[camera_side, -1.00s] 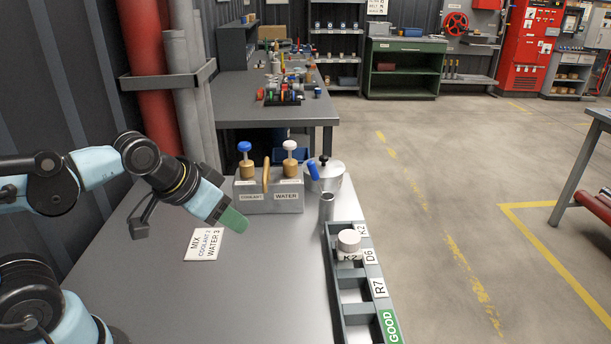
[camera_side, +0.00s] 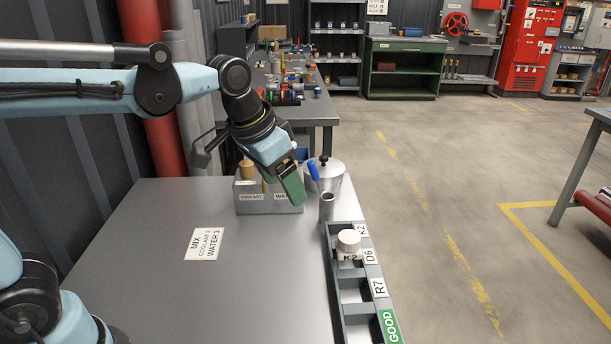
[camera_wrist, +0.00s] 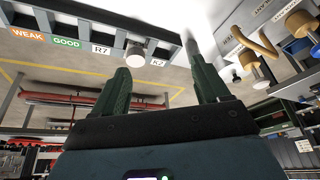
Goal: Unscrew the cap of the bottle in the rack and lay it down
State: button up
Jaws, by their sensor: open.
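The grey rack (camera_side: 333,284) runs along the right edge of the table. My gripper (camera_side: 297,203) is up and to the left of the cap in the side view, in front of the coolant and water holder. In the wrist view its two green fingers (camera_wrist: 161,75) are apart with nothing between them, and the cap lies beyond them.
The coolant and water holder (camera_side: 262,207) stands behind my gripper. A steel cup (camera_side: 327,208) and a lidded pot (camera_side: 329,174) stand near the rack's far end. A MIX card (camera_side: 204,244) lies on the table (camera_side: 190,300), whose front and middle are clear.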

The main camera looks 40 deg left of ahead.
aim_at(349, 236)
jog(key=w+d+m+g, duration=0.2)
jog(key=w+d+g, duration=0.1)
jog(key=w+d, duration=0.45)
jog(key=f, duration=0.4)
jog(key=w+f, duration=0.1)
jog(key=f, duration=0.7)
jog(key=shift+w+d+f, duration=0.15)
jog(key=shift+w+d, duration=0.15)
jog(key=shift+d, duration=0.1)
jog(key=c, duration=1)
jog(key=o, duration=0.3)
jog(key=c, duration=0.3)
jog(key=shift+n+y, duration=0.3)
jog(key=shift+n, duration=1.9)
